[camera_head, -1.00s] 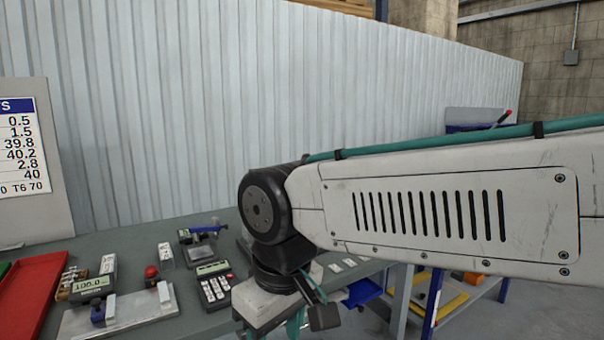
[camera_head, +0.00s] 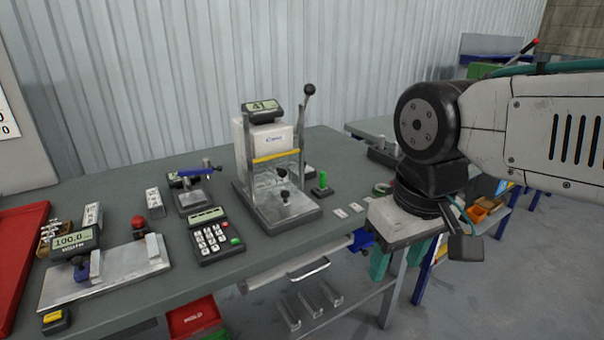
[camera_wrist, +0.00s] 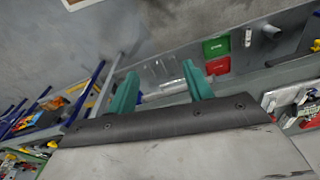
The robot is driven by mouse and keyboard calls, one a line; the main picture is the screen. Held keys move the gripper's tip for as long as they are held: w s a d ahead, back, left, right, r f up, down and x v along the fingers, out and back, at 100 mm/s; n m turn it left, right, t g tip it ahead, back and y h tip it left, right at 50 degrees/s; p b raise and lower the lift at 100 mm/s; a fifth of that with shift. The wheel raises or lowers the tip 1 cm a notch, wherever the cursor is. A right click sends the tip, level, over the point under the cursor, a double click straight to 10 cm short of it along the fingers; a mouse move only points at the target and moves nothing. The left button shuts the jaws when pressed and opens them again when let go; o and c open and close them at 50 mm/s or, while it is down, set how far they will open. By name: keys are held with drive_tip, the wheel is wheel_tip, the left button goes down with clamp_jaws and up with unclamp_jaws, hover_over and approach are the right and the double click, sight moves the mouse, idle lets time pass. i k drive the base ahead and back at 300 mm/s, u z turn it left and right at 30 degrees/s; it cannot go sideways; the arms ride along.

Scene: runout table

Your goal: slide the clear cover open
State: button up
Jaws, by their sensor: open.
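The clear cover (camera_head: 264,184) is on the front of a white bench press (camera_head: 262,142) in the middle of the head view. A yellow strip (camera_head: 276,156) runs across its top, and a black knob shows behind or on it; I cannot tell which. The cover appears down, in front of the press's work space. My gripper (camera_head: 396,264) is to the right of the press, at the table's front edge, with its teal fingers pointing down. The wrist view shows the two fingers (camera_wrist: 160,72) apart with nothing between them. The cover cannot be made out there.
A black-knobbed lever (camera_head: 305,120) stands at the press's right side, near a green-topped post (camera_head: 323,182). A keypad (camera_head: 215,240) and a gauge fixture (camera_head: 100,270) lie to the left on the grey table (camera_head: 150,305). An open drawer handle (camera_head: 308,270) juts out below.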

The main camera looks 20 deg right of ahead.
sight(282, 172)
drive_tip(key=z, duration=2.45)
drive_tip(key=i, duration=0.45)
drive_tip(key=u, duration=1.7)
